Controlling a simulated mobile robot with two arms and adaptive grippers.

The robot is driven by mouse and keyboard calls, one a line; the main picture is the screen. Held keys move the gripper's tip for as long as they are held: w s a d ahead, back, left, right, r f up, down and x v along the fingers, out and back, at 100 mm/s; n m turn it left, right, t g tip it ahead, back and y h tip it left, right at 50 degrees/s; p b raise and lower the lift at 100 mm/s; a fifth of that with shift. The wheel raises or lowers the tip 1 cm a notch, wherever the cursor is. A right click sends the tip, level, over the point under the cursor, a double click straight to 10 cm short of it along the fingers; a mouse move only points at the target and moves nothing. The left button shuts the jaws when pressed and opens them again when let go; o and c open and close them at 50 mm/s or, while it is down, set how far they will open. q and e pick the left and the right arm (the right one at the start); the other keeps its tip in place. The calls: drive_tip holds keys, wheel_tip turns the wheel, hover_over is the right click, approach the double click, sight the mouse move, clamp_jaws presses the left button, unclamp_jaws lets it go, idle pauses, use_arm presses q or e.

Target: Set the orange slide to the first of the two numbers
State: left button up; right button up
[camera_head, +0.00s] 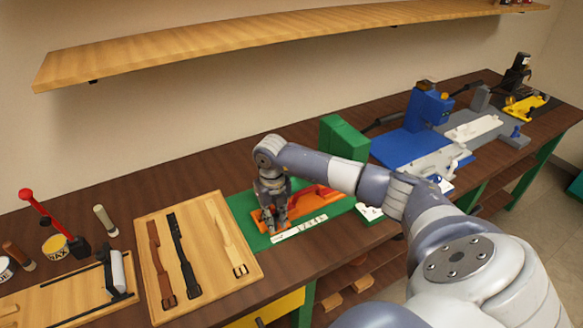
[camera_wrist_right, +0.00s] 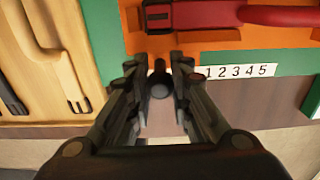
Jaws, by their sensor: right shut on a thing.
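The orange slide (camera_head: 322,205) lies on a green base (camera_head: 240,211) in the middle of the bench, with a red handled part on top. It also shows at the top of the right wrist view (camera_wrist_right: 210,45). A white number strip (camera_head: 299,230) runs along its near edge and reads 1 to 5 in the wrist view (camera_wrist_right: 237,71). My right gripper (camera_head: 273,226) points down at the slide's left end, left of the 1. Its fingers are shut on a small dark knob (camera_wrist_right: 160,88) at the slide's near edge. My left gripper is out of view.
A wooden board (camera_head: 205,280) with several straps lies to the left. A green block (camera_head: 343,138) stands behind the slide. A blue machine (camera_head: 428,108) stands to the right. A shelf (camera_head: 260,32) hangs above. The bench's front edge is close to the strip.

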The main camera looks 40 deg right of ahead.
drive_tip(key=shift+s+d+b, duration=0.2)
drive_tip(key=shift+d, duration=0.55)
drive_tip(key=shift+s+d+b, duration=0.15)
drive_tip(key=shift+d, duration=0.55)
drive_tip(key=shift+a, duration=0.25)
drive_tip(key=o, duration=0.8)
wheel_tip(320, 180, up, 6)
drive_tip(key=p, duration=0.4)
drive_tip(key=shift+w, duration=0.1)
idle(0.4)
